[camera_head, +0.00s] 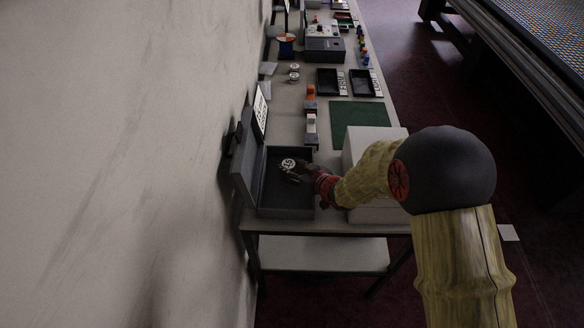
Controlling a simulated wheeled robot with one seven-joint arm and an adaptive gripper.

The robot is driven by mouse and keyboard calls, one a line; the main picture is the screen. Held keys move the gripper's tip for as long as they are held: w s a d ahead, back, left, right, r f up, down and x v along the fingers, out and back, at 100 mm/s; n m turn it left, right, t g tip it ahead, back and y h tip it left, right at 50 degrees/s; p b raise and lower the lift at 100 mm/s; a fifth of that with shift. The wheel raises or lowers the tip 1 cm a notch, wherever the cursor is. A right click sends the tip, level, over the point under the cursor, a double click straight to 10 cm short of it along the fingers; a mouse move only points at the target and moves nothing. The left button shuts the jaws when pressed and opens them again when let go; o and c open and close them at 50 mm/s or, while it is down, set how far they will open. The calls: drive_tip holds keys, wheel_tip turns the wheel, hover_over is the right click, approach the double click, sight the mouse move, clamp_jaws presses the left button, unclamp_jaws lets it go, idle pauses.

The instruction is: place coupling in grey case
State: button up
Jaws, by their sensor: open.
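The grey case (284,200) stands open at the near end of the long table, its lid tilted up on the left side against the wall. A small round, pale part, which looks like the coupling (288,164), is inside the case outline, toward the back. My gripper (297,172) reaches in from the right, over the case and close beside the round part. Its fingers are dark and small here. I cannot tell whether they touch the part or whether the part rests on the case floor.
A white box (368,150) stands right of the case, under my arm. A green mat (358,116), black trays (330,82), a spool (286,44) and small devices lie farther back on the table. The wall is close on the left. A lower shelf (320,254) sits below.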

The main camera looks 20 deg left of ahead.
drive_tip(key=p+v, duration=0.1)
drive_tip(key=v, duration=0.6)
drive_tip(key=shift+p, duration=0.35)
